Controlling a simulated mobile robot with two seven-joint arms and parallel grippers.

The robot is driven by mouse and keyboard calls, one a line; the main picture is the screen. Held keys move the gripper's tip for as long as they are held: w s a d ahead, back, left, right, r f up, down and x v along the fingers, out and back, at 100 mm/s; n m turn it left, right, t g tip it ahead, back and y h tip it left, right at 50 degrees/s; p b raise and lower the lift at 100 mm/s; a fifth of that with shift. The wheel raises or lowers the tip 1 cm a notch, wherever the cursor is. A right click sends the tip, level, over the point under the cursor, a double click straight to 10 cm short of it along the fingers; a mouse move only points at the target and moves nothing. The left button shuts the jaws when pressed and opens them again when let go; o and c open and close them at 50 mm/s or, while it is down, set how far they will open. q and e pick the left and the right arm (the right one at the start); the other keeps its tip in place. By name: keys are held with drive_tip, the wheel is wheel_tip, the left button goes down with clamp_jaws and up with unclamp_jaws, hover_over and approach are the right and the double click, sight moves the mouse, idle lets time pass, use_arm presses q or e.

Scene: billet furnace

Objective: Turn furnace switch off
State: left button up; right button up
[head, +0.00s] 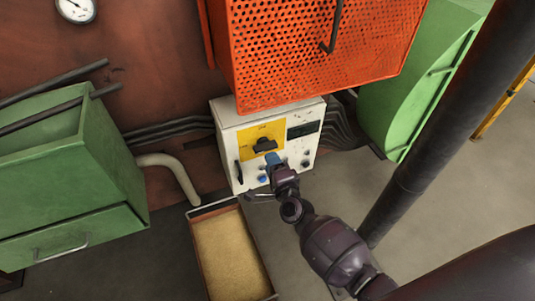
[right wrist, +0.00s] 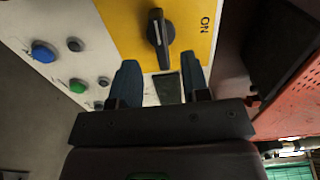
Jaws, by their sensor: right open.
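The furnace switch is a black rotary knob (head: 264,145) on a yellow plate (head: 247,147) on the front of a white control box (head: 225,128). In the right wrist view the knob (right wrist: 159,36) stands upright in the picture, with an "ON" label (right wrist: 204,22) to its right. My right gripper (head: 272,160) is just in front of the box, slightly below the knob in the head view. In the right wrist view its two blue-grey fingers (right wrist: 160,80) are apart and empty, with the knob beyond the gap between them. My left gripper is not in view.
Blue (right wrist: 43,51) and green (right wrist: 78,87) buttons sit beside the yellow plate. An orange perforated cover (head: 310,50) overhangs the box. Green cabinets (head: 70,180) (head: 415,80) flank it. A tray of tan grains (head: 240,286) lies on the floor below.

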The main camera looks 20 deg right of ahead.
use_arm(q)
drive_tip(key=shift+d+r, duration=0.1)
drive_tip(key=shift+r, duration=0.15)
use_arm(e)
drive_tip(key=shift+s, duration=2.6)
drive_tip(key=s+a+r+n+g+y+p, duration=0.1)
drive_tip(key=s+r+n+g+y+p, duration=0.25)
drive_tip(key=n, duration=1.15)
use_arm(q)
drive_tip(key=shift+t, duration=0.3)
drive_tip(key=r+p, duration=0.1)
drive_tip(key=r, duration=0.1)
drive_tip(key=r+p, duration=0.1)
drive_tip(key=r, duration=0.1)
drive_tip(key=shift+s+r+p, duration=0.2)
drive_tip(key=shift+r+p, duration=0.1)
use_arm(e)
drive_tip(key=s+d+n+g+h, duration=0.1)
drive_tip(key=s+d, duration=0.3)
drive_tip(key=s, duration=0.7)
drive_tip(key=s+d+n+g+h, duration=0.2)
drive_tip(key=s+d+h, duration=0.1)
drive_tip(key=s, duration=0.9)
drive_tip(key=shift+s+d+f+n, duration=0.2)
drive_tip(key=shift+d+f+n, duration=0.1)
drive_tip(key=shift+d, duration=0.55)
